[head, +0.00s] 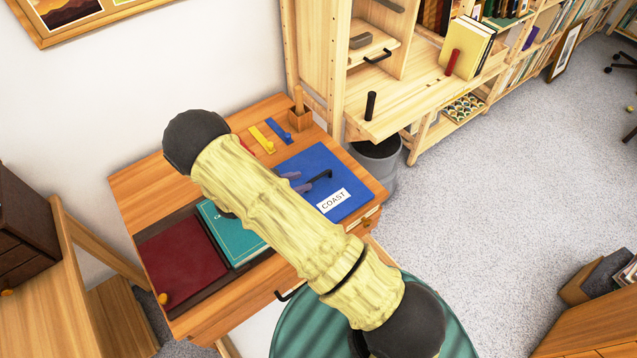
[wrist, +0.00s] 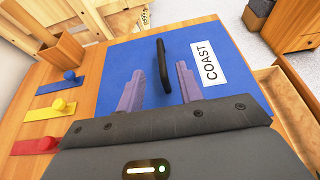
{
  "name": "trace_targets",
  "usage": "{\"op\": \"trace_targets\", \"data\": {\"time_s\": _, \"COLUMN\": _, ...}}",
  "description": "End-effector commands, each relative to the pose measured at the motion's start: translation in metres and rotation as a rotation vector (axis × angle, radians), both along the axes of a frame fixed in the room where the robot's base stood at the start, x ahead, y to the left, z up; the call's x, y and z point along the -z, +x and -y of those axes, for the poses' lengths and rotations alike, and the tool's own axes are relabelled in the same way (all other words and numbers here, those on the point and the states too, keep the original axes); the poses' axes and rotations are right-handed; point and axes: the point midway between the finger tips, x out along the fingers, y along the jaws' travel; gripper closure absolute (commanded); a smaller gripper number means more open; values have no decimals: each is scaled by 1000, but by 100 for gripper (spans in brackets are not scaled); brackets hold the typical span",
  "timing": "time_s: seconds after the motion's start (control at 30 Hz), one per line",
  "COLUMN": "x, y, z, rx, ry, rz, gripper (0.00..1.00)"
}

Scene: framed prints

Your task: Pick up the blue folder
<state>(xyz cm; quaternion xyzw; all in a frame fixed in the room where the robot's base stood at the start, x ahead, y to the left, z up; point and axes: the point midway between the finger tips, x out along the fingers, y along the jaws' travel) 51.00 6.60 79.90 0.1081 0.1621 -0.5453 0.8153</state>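The blue folder (head: 338,165) lies flat on the right part of the wooden desk. It has a white COAST label (head: 333,200) and a raised black handle (head: 318,180). In the wrist view the folder (wrist: 215,40) fills the middle, with its handle (wrist: 162,62) upright in the picture. My gripper (head: 297,182) is over the folder, at the handle. In the wrist view my gripper (wrist: 157,69) is open, with the handle showing between its two purple-grey fingers. Neither finger appears to touch the handle; the height gap is unclear. My arm hides the folder's left part in the head view.
A teal book (head: 232,235) and a dark red folder (head: 180,262) lie to the left on the desk (head: 140,190). Yellow (head: 263,139), blue and red tabs and a wooden pen cup (head: 299,120) sit behind. An open drawer (wrist: 287,95) is beside the folder.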

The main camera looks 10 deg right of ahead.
Motion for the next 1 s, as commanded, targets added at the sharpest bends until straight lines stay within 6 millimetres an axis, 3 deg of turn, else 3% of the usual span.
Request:
{"op": "trace_targets", "data": {"time_s": 0.37, "x": 2, "y": 1, "z": 3, "rx": 0, "ry": 0, "rz": 0, "gripper": 64}}
{"op": "trace_targets", "data": {"time_s": 0.73, "x": 20, "y": 15, "z": 43, "rx": 3, "ry": 0, "rz": -1, "gripper": 64}}
{"op": "trace_targets", "data": {"time_s": 1.0, "x": 23, "y": 18, "z": 46, "rx": -1, "ry": 1, "rz": 0, "gripper": 64}}
